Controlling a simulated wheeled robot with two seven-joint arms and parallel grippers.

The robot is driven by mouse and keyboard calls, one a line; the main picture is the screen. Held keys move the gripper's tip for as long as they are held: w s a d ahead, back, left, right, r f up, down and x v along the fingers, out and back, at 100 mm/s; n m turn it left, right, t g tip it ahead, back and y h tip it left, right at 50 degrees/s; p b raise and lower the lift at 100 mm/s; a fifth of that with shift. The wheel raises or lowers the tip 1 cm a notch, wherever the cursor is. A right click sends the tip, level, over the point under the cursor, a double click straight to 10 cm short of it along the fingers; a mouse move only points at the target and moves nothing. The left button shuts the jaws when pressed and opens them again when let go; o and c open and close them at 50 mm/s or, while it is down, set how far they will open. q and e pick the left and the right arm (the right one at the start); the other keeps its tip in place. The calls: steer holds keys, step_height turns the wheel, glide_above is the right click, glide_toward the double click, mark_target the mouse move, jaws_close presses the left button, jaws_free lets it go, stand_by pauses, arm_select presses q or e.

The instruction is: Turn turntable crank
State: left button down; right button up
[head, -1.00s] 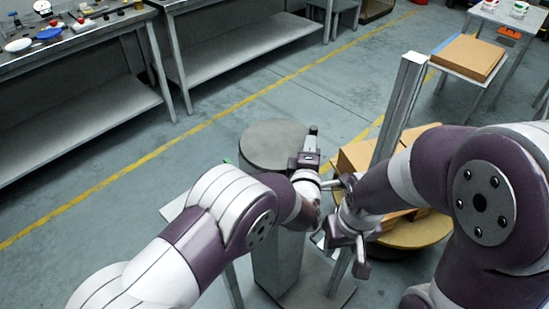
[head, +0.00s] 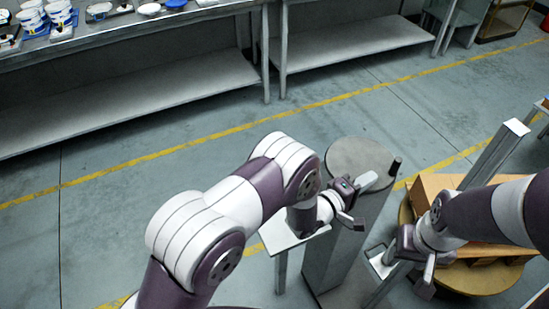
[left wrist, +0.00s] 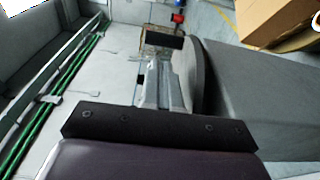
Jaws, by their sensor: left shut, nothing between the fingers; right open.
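The crank is a grey round disc (head: 350,156) on a grey pedestal (head: 335,250), with a short dark upright handle (head: 396,166) at its right edge. The disc shows edge-on in the left wrist view (left wrist: 208,75), with the dark handle (left wrist: 165,41) sticking out beyond my fingertips. My left gripper (head: 370,181) is shut and empty at the disc's near edge, left of and apart from the handle. My right gripper (head: 408,264) is open and empty, low to the right of the pedestal. The brown round turntable (head: 485,280) carries cardboard boxes (head: 430,187).
A grey post (head: 495,150) rises beside the boxes, near my right arm. Grey workbenches (head: 180,95) with dishes line the back. The floor between them and the crank is clear, with a yellow line.

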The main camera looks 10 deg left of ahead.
mark_target(339, 173)
arm_select(q)
steer(key=a+m+g+h, duration=0.1)
steer(key=m+g, duration=0.1)
steer(key=a+m+g+h, duration=0.1)
steer(key=a+g+h, duration=0.1)
steer(key=shift+w+a+m+h, duration=0.15)
steer(key=shift+m+h, duration=0.15)
steer(key=shift+m, duration=0.1)
steer(key=shift+g, duration=0.5)
steer(key=a, duration=0.1)
steer(key=a+b, duration=0.1)
steer(key=w+a+b, duration=0.1)
steer(key=a, duration=0.1)
steer(key=shift+f, duration=0.3)
steer(key=b+v, duration=0.1)
steer(key=v, duration=0.8)
steer(key=w+a+f+n+y, duration=0.6)
steer(key=a+y, duration=0.1)
steer(key=w+a+f+n+y, duration=0.3)
steer(key=n, duration=0.1)
steer(key=shift+w+a+t+p, duration=0.1)
steer(key=shift+a+t+p, duration=0.1)
steer(key=shift+t+p, duration=0.2)
